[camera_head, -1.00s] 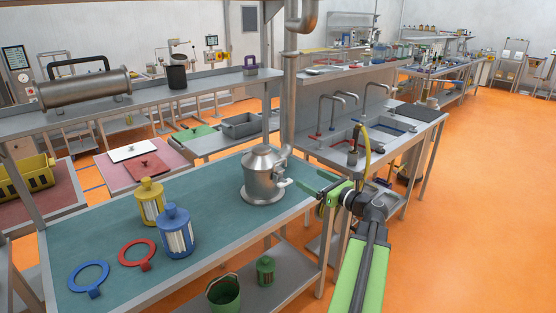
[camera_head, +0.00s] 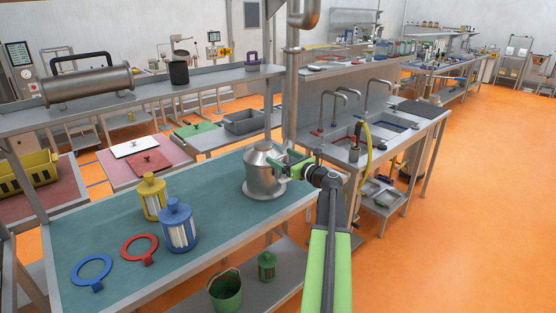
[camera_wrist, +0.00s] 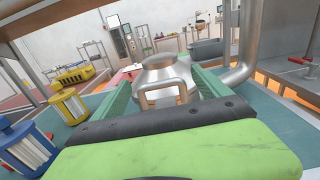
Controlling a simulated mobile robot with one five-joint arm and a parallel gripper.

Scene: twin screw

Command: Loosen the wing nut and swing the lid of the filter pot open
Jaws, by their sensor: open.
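The filter pot (camera_head: 262,176) is a steel vessel with a domed lid (camera_head: 262,153), standing upright on the green bench top, and the lid looks shut. My gripper (camera_head: 281,166) is at the right side of the pot, and its green jaws are apart. In the wrist view the pot (camera_wrist: 165,70) shows between the two jaws. A pale metal loop (camera_wrist: 163,87) stands out on the pot's near side between the jaws; I cannot tell if it is a handle or part of the clamp. The wing nut cannot be made out clearly. Nothing is visibly gripped.
A steel pipe (camera_head: 291,90) rises close behind the pot.

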